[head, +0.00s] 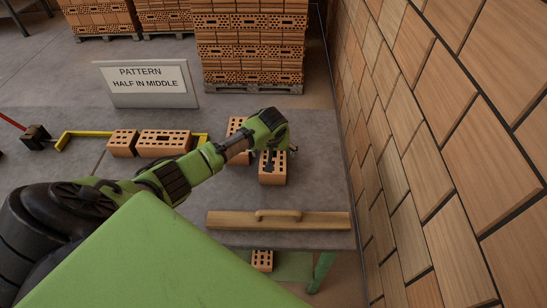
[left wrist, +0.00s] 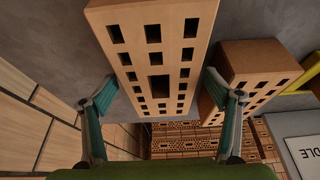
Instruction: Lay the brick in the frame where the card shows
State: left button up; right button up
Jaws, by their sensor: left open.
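The card (head: 146,95) reads "PATTERN HALF IN MIDDLE"; its corner shows in the left wrist view (left wrist: 304,150). The yellow frame (head: 72,134) on the grey table has a short brick (head: 122,145) and a longer brick (head: 163,148) along it. My left gripper (head: 276,156) is open above a holed brick (head: 272,178). In the left wrist view the open left gripper (left wrist: 160,105) has one finger to each side of that brick (left wrist: 155,65), with gaps visible. Another brick (head: 236,126) lies just left, partly hidden by my arm. My right gripper is out of view.
A wooden board with a handle (head: 230,221) lies along the table's front edge. A brick (head: 262,261) sits lower, in front of the table. A tiled wall (head: 430,120) closes off the right. Stacked brick pallets (head: 250,45) stand behind the table.

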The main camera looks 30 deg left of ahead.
pick_arm(q)
jog(key=c, duration=1.8)
jog(key=shift+w+r, duration=0.1)
jog(key=shift+w, duration=0.05)
jog(key=c, duration=0.4)
jog(key=shift+o, duration=0.2)
